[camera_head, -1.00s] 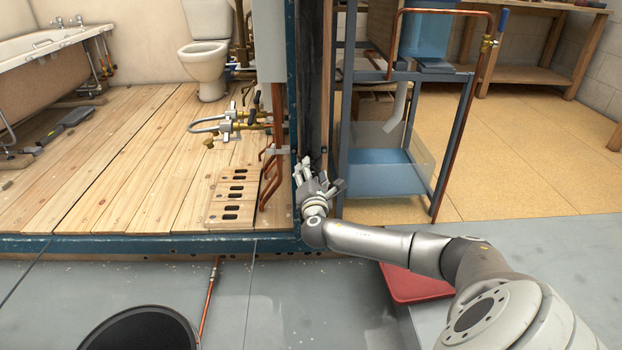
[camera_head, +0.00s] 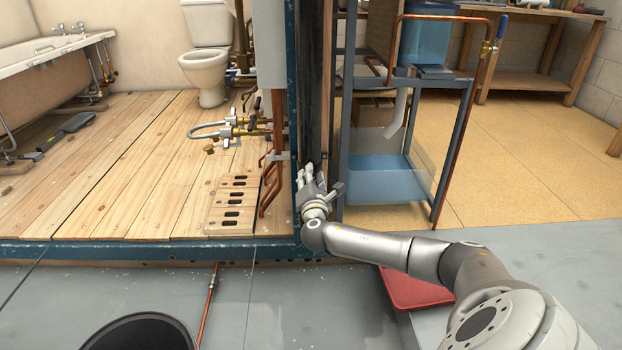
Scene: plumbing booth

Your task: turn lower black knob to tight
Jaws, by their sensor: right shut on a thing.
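My right gripper (camera_head: 309,171) is at the blue-edged end post (camera_head: 292,110) of the booth wall, low down near the floor frame. Its fingers point away from me, against the post. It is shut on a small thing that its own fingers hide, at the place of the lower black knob. The knob itself cannot be made out, so its turn position cannot be told. My left gripper is not in view.
Copper pipes (camera_head: 272,185) and a slotted wooden board (camera_head: 233,203) are just left of the post. A metal rack with a blue tank (camera_head: 385,185) stands close on the right. A red tray (camera_head: 415,288) lies below my arm. A black bucket (camera_head: 142,335) is at the front.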

